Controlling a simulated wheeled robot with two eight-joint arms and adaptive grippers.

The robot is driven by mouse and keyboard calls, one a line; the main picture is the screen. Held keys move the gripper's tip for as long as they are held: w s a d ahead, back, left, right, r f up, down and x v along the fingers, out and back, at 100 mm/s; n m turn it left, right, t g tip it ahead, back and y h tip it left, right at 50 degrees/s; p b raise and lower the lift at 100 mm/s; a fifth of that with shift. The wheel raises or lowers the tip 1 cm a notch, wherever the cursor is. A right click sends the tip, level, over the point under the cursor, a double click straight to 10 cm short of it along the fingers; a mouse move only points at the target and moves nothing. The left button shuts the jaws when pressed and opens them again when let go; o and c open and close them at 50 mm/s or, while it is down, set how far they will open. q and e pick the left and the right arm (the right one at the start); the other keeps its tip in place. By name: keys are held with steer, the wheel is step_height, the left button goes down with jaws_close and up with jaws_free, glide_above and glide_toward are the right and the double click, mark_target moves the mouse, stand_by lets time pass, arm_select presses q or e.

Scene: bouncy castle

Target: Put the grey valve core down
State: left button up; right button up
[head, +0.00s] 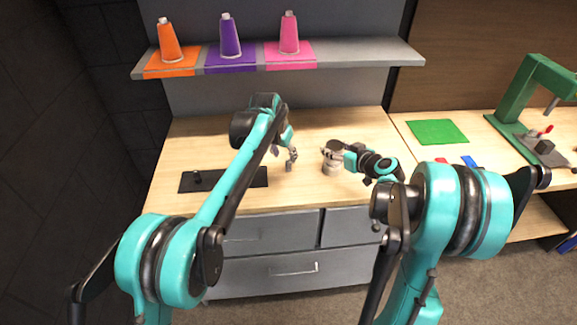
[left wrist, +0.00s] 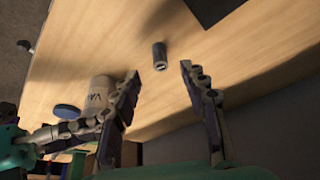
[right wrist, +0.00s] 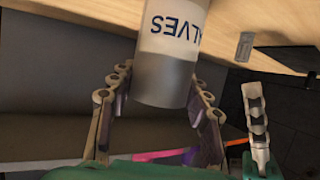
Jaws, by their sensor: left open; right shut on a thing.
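The grey valve core (head: 289,167) is a small cylinder standing on the wooden table, clear of both grippers. It shows ahead of the left fingertips in the left wrist view (left wrist: 160,56) and also in the right wrist view (right wrist: 244,46). My left gripper (left wrist: 160,77) is open and empty, with the core in line with the gap between its fingers. In the head view it is just above the core (head: 285,151). My right gripper (right wrist: 155,88) is shut on a white and grey jar labelled VALVES (right wrist: 168,45), which also shows in the head view (head: 331,163).
A dark mat (head: 240,178) with a small dark part (head: 197,177) lies left of the core. A shelf (head: 365,52) with orange, purple and pink cones is behind. A green mat (head: 436,132) and green press (head: 520,95) are at right. Table between mat and jar is mostly clear.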

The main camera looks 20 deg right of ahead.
mark_target(288, 161)
arm_select(q)
steer(key=x, duration=0.8)
steer(key=shift+d, duration=0.1)
steer(key=shift+r, duration=0.1)
jaws_close()
